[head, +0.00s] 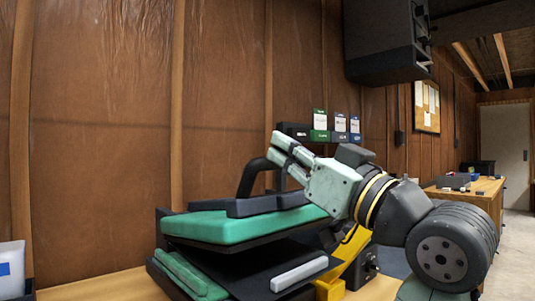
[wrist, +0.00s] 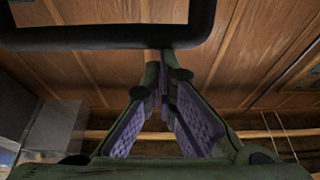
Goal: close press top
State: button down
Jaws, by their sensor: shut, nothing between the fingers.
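The press (head: 245,230) stands on the workbench in the head view. Its top, a green slab with a dark upper plate, sits raised over a dark lower plate, with a gap between them. A black curved handle (head: 250,176) rises from the top. My gripper (head: 277,146) is just above and right of the handle, with its fingers shut and empty. In the wrist view the handle shows as a black loop (wrist: 110,38) across the upper part, close to the fingertips (wrist: 165,62). Whether the fingers touch it, I cannot tell.
A grey bar (head: 298,273) and green pieces (head: 188,274) lie at the press's lower front. A dark cabinet (head: 385,45) hangs above my arm. A pale bin (head: 12,270) stands at far left. A wooden desk (head: 470,190) is at the back right.

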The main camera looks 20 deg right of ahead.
notch_tip(320, 180, down, 7)
jog(key=s+t+b, duration=0.2)
jog(key=b, duration=0.3)
jog(key=shift+d+f+y, duration=0.2)
jog(key=shift+d+y, duration=0.15)
jog(key=shift+y, duration=0.05)
jog(key=shift+s, duration=0.1)
